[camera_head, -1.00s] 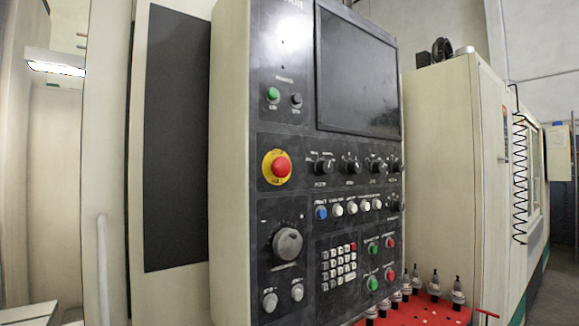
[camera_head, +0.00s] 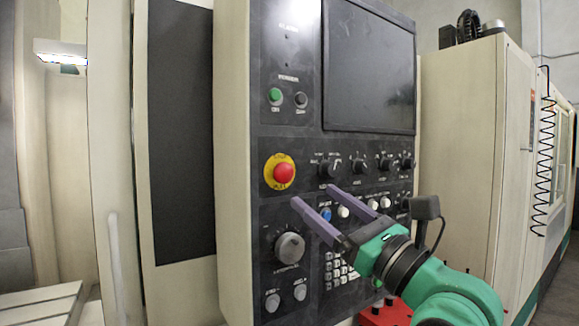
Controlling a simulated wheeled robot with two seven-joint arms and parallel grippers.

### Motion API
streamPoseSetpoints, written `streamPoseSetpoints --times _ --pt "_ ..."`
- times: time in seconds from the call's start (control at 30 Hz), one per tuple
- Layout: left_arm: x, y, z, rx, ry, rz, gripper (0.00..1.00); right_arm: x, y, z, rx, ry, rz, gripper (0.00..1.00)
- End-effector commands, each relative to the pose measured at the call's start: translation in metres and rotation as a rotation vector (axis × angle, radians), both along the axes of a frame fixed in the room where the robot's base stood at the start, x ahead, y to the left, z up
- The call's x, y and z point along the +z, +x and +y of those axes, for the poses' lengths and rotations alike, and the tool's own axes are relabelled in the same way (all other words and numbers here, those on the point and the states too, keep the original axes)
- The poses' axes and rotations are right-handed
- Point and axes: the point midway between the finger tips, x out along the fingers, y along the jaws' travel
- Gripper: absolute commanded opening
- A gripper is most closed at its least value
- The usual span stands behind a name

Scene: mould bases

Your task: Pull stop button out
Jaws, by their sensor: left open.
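The stop button (camera_head: 284,173) is a red mushroom head on a round yellow ring, at the left of the black control panel (camera_head: 262,225). My left gripper (camera_head: 313,197) is in front of the panel, with a green wrist and two purple fingers. The fingers are apart, with nothing seen between them. Their tips are just below and to the right of the stop button and do not visibly hold it. The gap in depth between tips and panel is hard to tell. My right gripper is not in view.
A dark screen (camera_head: 369,70) is above the controls. Several knobs are right of the button, and a large grey dial (camera_head: 289,247) is below it. My arm covers part of the keypad and lower buttons. A red tray (camera_head: 386,316) shows at the bottom.

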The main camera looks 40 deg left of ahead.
Motion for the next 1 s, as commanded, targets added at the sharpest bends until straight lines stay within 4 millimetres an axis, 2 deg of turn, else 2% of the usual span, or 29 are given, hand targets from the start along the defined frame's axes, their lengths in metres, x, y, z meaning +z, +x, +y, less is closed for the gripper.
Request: streamPoseSetpoints --times 0.03,0.2,0.3,0.43,0.67,0.7,0.9,1.0 --pt "0.014 0.001 0.013 0.006 0.001 0.0 0.8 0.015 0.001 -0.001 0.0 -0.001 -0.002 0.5" --pt "0.03 0.009 0.054 0.007 0.004 0.003 0.8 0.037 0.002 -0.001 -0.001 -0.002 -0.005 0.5" --pt "0.035 0.013 0.071 0.004 0.004 0.003 0.8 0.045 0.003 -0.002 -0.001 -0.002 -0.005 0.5" --pt "0.037 0.015 0.082 0.003 0.003 0.003 0.8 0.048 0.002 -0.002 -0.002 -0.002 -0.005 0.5" --pt "0.035 0.016 0.084 0.002 0.004 0.003 0.8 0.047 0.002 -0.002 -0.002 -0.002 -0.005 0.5" --pt "0.035 0.016 0.084 0.003 0.003 0.003 0.73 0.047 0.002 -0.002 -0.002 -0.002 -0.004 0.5" --pt "0.035 0.016 0.084 0.003 0.003 0.003 0.0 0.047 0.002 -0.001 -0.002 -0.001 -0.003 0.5" --pt "0.035 0.016 0.084 0.003 0.003 0.003 0.0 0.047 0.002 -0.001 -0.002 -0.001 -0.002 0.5"
